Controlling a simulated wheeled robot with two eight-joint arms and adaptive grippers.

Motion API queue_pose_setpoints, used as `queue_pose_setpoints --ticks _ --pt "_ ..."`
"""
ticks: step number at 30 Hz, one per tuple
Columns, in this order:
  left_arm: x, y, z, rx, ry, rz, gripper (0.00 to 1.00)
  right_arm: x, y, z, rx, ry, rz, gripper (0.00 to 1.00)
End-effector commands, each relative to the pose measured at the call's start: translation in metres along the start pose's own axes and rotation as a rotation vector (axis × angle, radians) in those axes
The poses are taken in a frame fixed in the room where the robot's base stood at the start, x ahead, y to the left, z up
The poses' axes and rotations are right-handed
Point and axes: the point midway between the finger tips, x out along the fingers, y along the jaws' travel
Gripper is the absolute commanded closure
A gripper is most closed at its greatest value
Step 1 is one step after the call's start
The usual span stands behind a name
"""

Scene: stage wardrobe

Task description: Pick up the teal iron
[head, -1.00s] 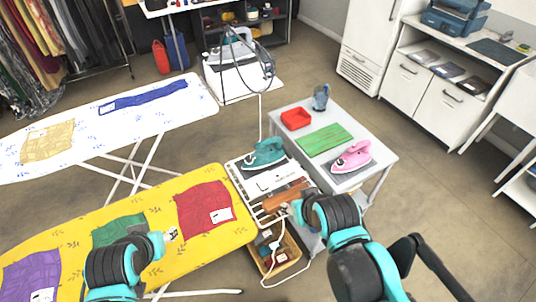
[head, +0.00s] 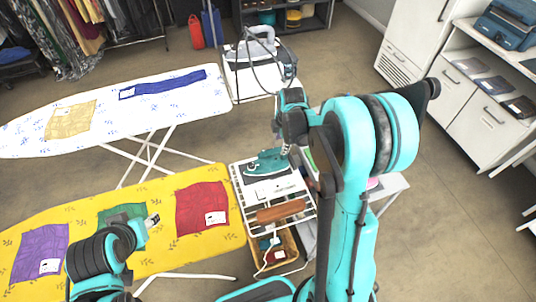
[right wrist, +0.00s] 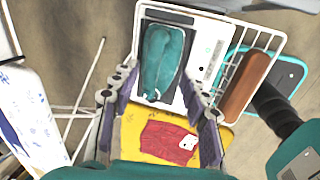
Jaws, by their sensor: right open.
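The teal iron (head: 267,163) sits on a dark rest at the far end of the white rack (head: 309,208), beside the yellow board. In the right wrist view the teal iron (right wrist: 163,58) shows from above, ahead of and between the spread fingers. My right gripper (head: 286,150) is beside the iron's right side in the head view; its open fingers also show in the right wrist view (right wrist: 160,84). Nothing is held between them. My left gripper (head: 152,220) is over the yellow board near a green cloth; its jaws are too small to read.
A brown wooden piece (head: 281,211) lies on the rack, with a basket (head: 289,246) below. The yellow ironing board (head: 160,247) is left of the rack. My right arm hides most of the side table (head: 392,186). A grey iron (head: 258,45) stands farther back.

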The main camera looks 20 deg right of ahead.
Motion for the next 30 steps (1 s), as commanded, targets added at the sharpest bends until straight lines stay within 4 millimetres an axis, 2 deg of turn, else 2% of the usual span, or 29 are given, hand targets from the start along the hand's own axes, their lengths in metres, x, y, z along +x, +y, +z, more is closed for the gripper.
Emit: queue_pose_setpoints --ticks 8,19,28,29,30 --pt "0.004 0.0 0.003 0.0 0.0 0.0 0.53 0.03 0.002 0.002 -0.039 0.002 -0.01 0.55" --pt "0.015 0.0 0.011 0.0 0.0 0.0 0.53 0.079 0.009 -0.008 -0.037 0.001 -0.009 0.55" --pt "0.015 0.0 0.011 0.0 0.0 0.0 0.53 0.084 0.009 -0.008 -0.037 0.001 -0.009 0.55" --pt "0.015 0.0 0.011 0.0 0.0 0.0 0.53 0.084 0.009 -0.008 -0.037 0.001 -0.009 0.57" --pt "0.015 0.0 0.011 0.0 0.0 0.0 0.53 0.084 0.009 -0.008 -0.037 0.001 -0.009 0.68"
